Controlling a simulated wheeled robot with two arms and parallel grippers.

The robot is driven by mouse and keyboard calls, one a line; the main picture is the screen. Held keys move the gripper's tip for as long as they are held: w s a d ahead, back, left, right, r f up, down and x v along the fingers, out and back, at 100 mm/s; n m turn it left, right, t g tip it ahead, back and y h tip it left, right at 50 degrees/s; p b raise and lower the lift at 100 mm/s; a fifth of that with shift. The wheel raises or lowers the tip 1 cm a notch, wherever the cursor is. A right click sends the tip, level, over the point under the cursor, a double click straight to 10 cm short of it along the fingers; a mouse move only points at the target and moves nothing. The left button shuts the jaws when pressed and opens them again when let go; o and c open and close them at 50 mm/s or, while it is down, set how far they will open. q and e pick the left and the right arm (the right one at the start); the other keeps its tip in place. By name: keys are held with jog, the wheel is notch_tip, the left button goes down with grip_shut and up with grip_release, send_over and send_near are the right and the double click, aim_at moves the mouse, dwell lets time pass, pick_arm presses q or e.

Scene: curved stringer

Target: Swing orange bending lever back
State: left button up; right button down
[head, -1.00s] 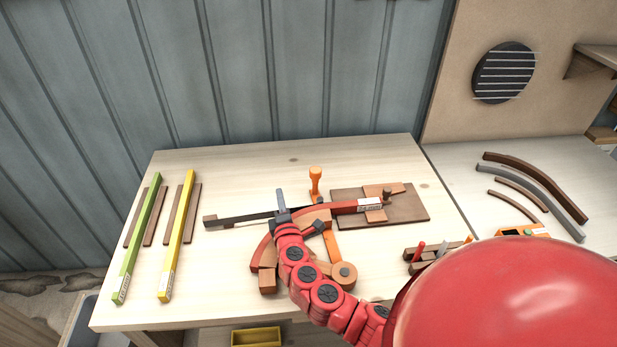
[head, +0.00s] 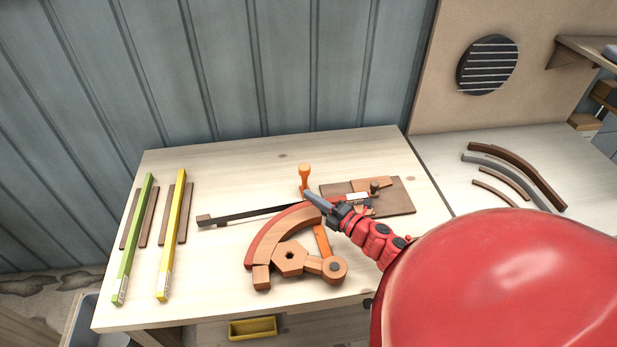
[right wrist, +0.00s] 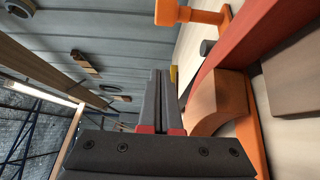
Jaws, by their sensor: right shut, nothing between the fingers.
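The orange bending lever has an upright knob handle (head: 305,174). Its flat orange arm (head: 322,240) runs to a round wooden pivot (head: 334,268) beside the curved wooden bending form (head: 290,257). A red strip (head: 262,238) curves along the form's outer edge. My right gripper (head: 308,194) is shut and empty, its tips close to the handle's lower part; I cannot tell if they touch. In the right wrist view, the shut fingers (right wrist: 160,76) point ahead, with the orange handle (right wrist: 188,14) beyond them to the right. My left gripper is out of view.
A dark bar (head: 245,215) lies left of the handle. A brown board (head: 400,197) lies to the right, partly behind my right wrist. Green (head: 135,240) and yellow (head: 174,235) bars lie at the left. Curved strips (head: 515,176) lie on the right-hand table.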

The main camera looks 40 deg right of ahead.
aim_at(308, 173)
jog(key=p+x, duration=0.3)
jog(key=x, duration=0.6)
jog(key=shift+w+d+r, duration=0.1)
jog(key=shift+d+r, duration=0.05)
jog(key=shift+r, duration=0.05)
jog(key=shift+d+f+p, duration=0.15)
jog(key=shift+d+p, duration=0.15)
jog(key=shift+d, duration=0.25)
jog(key=shift+s+d+p, duration=0.15)
jog(key=shift+d, duration=0.45)
jog(key=shift+s+d+p, duration=0.15)
jog(key=shift+s+d, duration=0.05)
jog(key=shift+d, duration=0.45)
jog(key=shift+f, duration=0.1)
jog(key=shift+s+d+f+h+b, duration=0.25)
jog(key=shift+d+h+b, duration=0.05)
jog(key=shift+d+b, duration=0.2)
jog(key=shift+s+d+m+h+b, duration=0.3)
jog(key=shift+d+m+h+b, duration=0.15)
jog(key=shift+d+b, duration=0.35)
jog(key=shift+s+d+r+h+b, duration=0.1)
jog(key=shift+s+d+h+b, duration=0.05)
jog(key=shift+d+h+b, duration=0.3)
jog(key=shift+a+r+m, duration=0.15)
jog(key=shift+r+m, duration=0.05)
jog(key=shift+m, duration=0.05)
